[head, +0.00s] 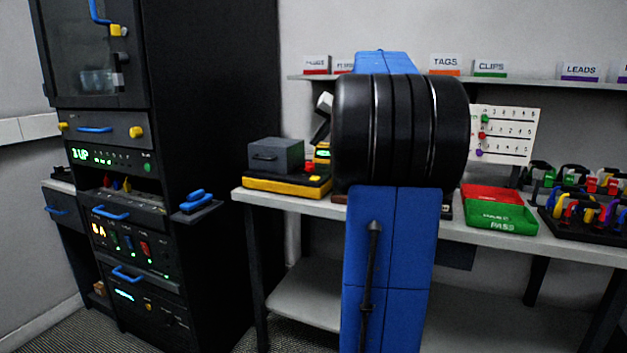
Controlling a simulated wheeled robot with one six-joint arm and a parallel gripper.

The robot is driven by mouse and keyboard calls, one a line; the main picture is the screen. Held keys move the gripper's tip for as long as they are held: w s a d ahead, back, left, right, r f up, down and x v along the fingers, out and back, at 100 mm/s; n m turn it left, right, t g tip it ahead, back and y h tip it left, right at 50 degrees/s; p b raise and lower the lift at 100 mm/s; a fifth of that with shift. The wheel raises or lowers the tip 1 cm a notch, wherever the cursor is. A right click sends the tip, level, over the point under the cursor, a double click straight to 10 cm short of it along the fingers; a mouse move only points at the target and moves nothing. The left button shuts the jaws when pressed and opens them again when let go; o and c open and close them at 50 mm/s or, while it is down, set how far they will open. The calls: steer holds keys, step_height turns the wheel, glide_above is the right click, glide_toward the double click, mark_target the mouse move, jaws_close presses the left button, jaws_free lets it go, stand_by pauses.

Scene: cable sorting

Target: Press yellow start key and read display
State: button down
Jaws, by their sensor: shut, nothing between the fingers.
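A tester (285,184) with a yellow and black base stands at the left end of the bench. A grey box (276,156) with a dark handle sits on it. A red button (309,167) shows at its right. A small yellow-edged panel with a green patch (322,151) is partly cut off by my arm. I cannot tell whether that panel is the display, and no reading is legible. I cannot make out the yellow start key. My blue and black arm fills the middle of the view.
The bench (580,250) carries a red tray (490,193), a green PASS tray (502,218) and several coloured cables in a dark rack (585,228) at right. A labelled shelf (545,80) hangs above. A tall black cabinet (215,110) stands left, its small shelf (196,207) sticking out.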

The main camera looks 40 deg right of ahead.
mark_target(317, 178)
steer(key=shift+f, duration=4.45)
steer(key=shift+f, duration=0.75)
steer(key=shift+r, duration=0.8)
steer(key=shift+r, duration=2.5)
